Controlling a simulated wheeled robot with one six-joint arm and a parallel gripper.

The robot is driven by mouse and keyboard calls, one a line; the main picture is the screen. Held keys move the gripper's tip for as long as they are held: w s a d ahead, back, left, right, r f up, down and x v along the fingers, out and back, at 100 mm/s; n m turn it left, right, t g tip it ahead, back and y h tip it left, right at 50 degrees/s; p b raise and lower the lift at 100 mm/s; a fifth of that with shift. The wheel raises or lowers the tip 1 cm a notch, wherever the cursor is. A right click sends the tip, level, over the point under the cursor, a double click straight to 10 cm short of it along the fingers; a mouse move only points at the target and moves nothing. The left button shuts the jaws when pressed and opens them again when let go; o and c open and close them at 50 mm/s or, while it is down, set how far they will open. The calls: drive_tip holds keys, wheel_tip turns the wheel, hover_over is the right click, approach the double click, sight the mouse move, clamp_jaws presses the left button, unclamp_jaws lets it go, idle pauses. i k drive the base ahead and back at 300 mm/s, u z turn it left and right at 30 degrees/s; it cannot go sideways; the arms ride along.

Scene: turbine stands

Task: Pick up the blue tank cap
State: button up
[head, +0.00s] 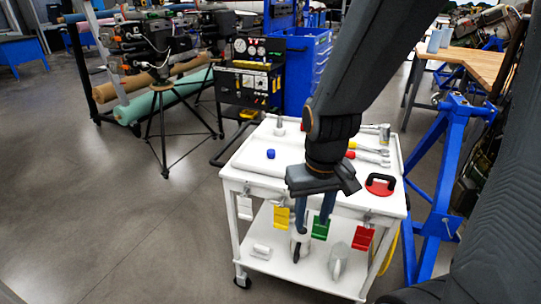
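The small blue tank cap (270,153) sits on the white top of the cart (246,170), left of its middle in the head view. My gripper (311,238) points down over the front part of the cart, to the right of and nearer than the cap. Its two dark fingers are apart, with nothing visible between them. It does not touch the cap. My arm hides part of the cart top.
A red-and-black ring-shaped item (380,185) lies at the cart's right, with yellow-handled tools (371,153) behind it. Yellow (281,219), green (320,229) and red (362,238) tags hang along the front. A blue stand (445,165) is close on the right. Floor is open left.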

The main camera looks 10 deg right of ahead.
sight(270, 153)
drive_tip(key=u, duration=1.75)
drive_tip(key=i, duration=1.6)
drive_tip(key=z, duration=3)
drive_tip(key=i, duration=0.5)
